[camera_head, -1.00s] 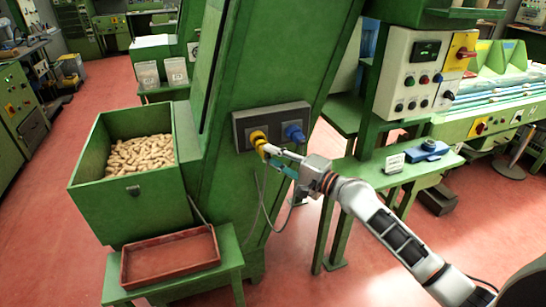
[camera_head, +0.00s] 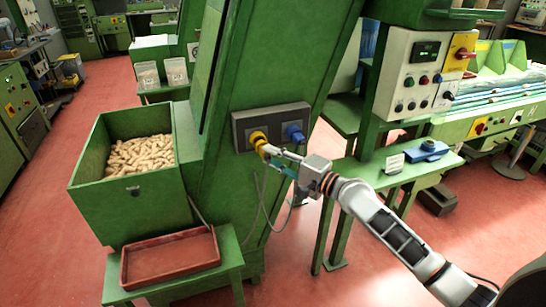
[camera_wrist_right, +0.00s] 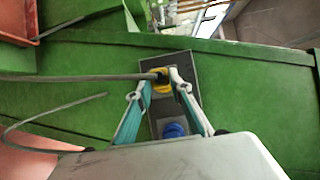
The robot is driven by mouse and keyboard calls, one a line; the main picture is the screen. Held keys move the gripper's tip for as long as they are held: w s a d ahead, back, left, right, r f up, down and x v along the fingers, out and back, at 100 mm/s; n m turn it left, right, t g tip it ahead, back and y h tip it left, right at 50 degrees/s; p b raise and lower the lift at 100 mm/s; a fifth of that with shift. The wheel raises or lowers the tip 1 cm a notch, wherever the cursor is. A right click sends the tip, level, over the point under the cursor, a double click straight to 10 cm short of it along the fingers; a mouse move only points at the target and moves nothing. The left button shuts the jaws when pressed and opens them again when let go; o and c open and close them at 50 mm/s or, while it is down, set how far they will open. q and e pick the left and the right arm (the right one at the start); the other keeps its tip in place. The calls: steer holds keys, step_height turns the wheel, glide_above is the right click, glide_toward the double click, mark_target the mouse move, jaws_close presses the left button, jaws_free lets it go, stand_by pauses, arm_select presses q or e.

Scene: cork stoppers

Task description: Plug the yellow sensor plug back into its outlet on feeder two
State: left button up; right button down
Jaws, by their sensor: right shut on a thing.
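The yellow sensor plug (camera_head: 259,140) is at the left outlet of the dark outlet box (camera_head: 243,119) on the green feeder. My right gripper (camera_head: 270,151) is shut on it. In the right wrist view the yellow plug (camera_wrist_right: 162,86) sits between my right fingertips (camera_wrist_right: 163,76), against the grey plate of the box (camera_wrist_right: 182,58), with a grey cable running off to the left. My fingers hide part of the outlet, so I cannot tell how deep the plug sits. A blue plug (camera_head: 295,133) is in the right outlet. My left gripper is not in view.
A green bin of corks (camera_head: 130,190) stands left of the box, above a red tray (camera_head: 171,257) on a green bench. A control panel (camera_head: 412,75) and a blue device (camera_head: 428,150) are at the right. Thin cable hangs below the outlet box.

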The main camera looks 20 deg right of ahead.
steer(key=shift+w+a+b, duration=0.1)
steer(key=shift+w+b, duration=0.5)
steer(key=shift+w, duration=0.9)
stand_by(1.2)
steer(key=c, duration=1.7)
jaws_free()
steer(key=shift+s, duration=0.1)
steer(key=v, duration=1.2)
steer(key=shift+f, duration=0.1)
steer(key=s+a+f+n+g+h, duration=0.1)
steer(key=s+a+f+n+h, duration=0.1)
steer(key=s+f+n, duration=0.3)
steer(key=s+a+f+n+g+h, duration=0.1)
steer(key=s+f+n, duration=0.4)
steer(key=s+f, duration=0.6)
steer(key=s+a+f+n+g+h, duration=0.2)
steer(key=s+a+f+n+h, duration=0.2)
steer(key=s+f, duration=0.5)
step_height(320, 180, down, 8)
steer(key=shift+a+r+n, duration=0.1)
steer(key=shift+a+n, duration=0.05)
steer(key=shift+n, duration=0.75)
